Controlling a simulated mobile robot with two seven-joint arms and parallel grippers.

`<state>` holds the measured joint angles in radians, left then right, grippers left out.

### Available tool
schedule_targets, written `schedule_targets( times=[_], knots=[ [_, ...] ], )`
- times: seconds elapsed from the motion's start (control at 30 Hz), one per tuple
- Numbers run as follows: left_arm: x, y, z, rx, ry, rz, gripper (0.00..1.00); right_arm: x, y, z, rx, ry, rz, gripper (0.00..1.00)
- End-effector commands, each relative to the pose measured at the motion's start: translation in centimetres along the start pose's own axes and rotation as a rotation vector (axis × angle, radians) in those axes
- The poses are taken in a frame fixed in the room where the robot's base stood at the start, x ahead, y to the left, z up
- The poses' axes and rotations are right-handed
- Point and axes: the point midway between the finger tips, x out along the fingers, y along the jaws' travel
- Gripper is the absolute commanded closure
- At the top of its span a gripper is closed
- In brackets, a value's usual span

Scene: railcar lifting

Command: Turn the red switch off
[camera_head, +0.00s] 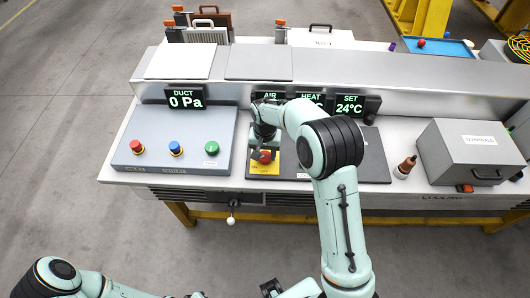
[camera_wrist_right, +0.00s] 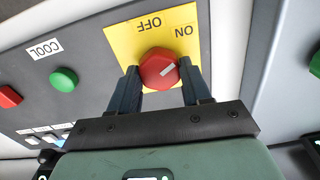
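The red switch (camera_wrist_right: 158,70) is a round red knob with a white mark, on a yellow plate (camera_wrist_right: 118,38) lettered ON and OFF. In the right wrist view the mark slants toward the ON side. In the head view the red switch (camera_head: 265,156) sits on the middle panel, partly covered by my right gripper (camera_head: 264,148). In the right wrist view, my right gripper (camera_wrist_right: 160,85) has its dark fingers on either side of the knob, with no clear gap showing.
A grey panel (camera_head: 128,147) with red, blue and green buttons lies left of the switch. A grey terminals box (camera_head: 470,150) and a brown bottle (camera_head: 405,167) stand at the right. Displays line the back. In the wrist view, green (camera_wrist_right: 63,79) and red (camera_wrist_right: 9,97) buttons are near.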

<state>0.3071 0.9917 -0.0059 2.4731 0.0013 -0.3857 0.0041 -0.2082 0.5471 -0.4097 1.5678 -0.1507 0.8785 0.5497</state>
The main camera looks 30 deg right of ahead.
Motion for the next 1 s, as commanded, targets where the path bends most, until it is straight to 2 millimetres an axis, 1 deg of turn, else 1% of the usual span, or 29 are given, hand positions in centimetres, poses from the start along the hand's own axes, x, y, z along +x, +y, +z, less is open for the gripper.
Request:
schedule_targets(
  times=[0.27,0.43,0.67,1.0],
  knots=[
    [-0.05,0.02,-0.02,0.000,0.000,0.000,1.00,-0.04,0.02,-0.01,-0.043,0.000,0.000,0.82],
    [-0.14,0.07,-0.05,0.000,0.001,0.000,1.00,-0.04,0.02,-0.01,-0.131,-0.001,0.000,0.82],
    [-0.31,0.16,-0.13,0.001,0.002,0.001,1.00,-0.04,0.01,-0.01,-0.326,-0.001,0.000,0.82],
    [-0.63,0.32,-0.27,0.001,0.004,0.001,1.00,-0.04,-0.01,0.01,-0.647,-0.001,0.000,0.82]
  ],
)
